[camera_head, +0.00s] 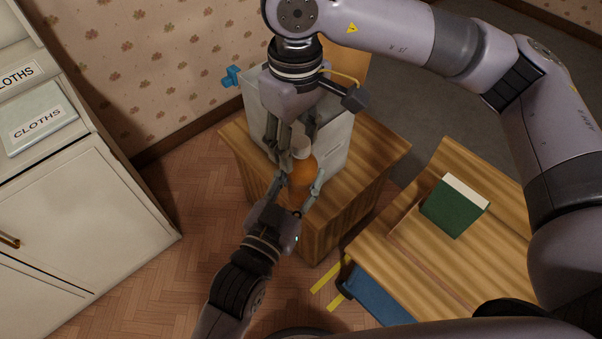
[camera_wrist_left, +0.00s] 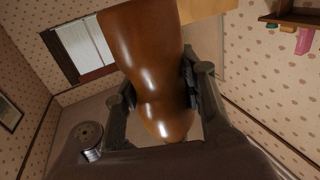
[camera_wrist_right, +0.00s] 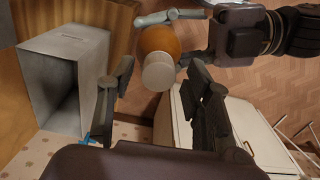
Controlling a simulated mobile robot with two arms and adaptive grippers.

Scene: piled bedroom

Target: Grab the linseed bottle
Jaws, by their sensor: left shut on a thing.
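The linseed bottle (camera_head: 303,181) is orange-brown with a white cap (camera_wrist_right: 159,72). It is above the small wooden cabinet, in front of the pale box. My left gripper (camera_head: 300,184) is shut on its body from the near side. In the left wrist view the glossy brown body (camera_wrist_left: 147,70) fills the gap between the two fingers. My right gripper (camera_head: 292,148) hangs over the bottle from above. In the right wrist view its fingers (camera_wrist_right: 160,66) are spread, with the cap between them and gaps on both sides. The label is not visible.
A pale open box (camera_wrist_right: 68,75) stands on the wooden cabinet (camera_head: 375,150) close behind the bottle. A wooden table (camera_head: 400,262) with a green book (camera_head: 454,208) is at right. A white cabinet (camera_head: 80,225) with cloths labels stands at left. Floor shows between them.

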